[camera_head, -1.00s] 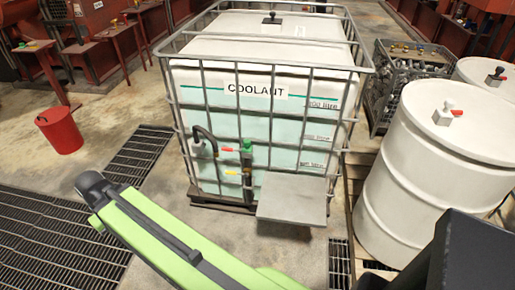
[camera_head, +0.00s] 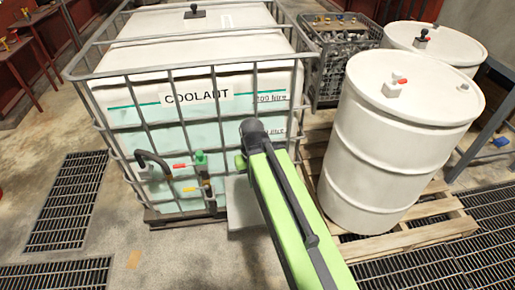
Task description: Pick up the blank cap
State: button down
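I cannot pick out a blank cap for certain in this view. Small fittings show on the coolant tank (camera_head: 150,122): a green-topped fitting (camera_head: 200,158) and a red handle (camera_head: 180,166) on its front, and a black fitting (camera_head: 194,12) on its top. My green arm rises from the bottom middle, and its dark upper end stands in front of the tank's right side. My gripper does not show, so I cannot see what it holds. The arm partly hides a grey shelf (camera_head: 241,206) at the tank's front.
A white drum (camera_head: 385,150) with a red-handled fitting (camera_head: 397,86) stands on a wooden pallet (camera_head: 412,238) at right. Another drum (camera_head: 458,47) and a wire crate (camera_head: 324,74) stand behind. Grates (camera_head: 68,200) lie in the floor. Bare floor shows at left.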

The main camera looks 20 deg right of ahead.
aim_at(201, 159)
jog(key=z, duration=0.45)
jog(key=k, duration=0.4)
jog(key=u, duration=0.65)
jog(key=k, duration=1.3)
jog(key=u, duration=0.65)
jog(key=i, duration=1)
jog(key=u, duration=0.8)
jog(key=i, duration=1.25)
jog(key=z, duration=0.6)
jog(key=i, duration=1.05)
jog(key=z, duration=0.75)
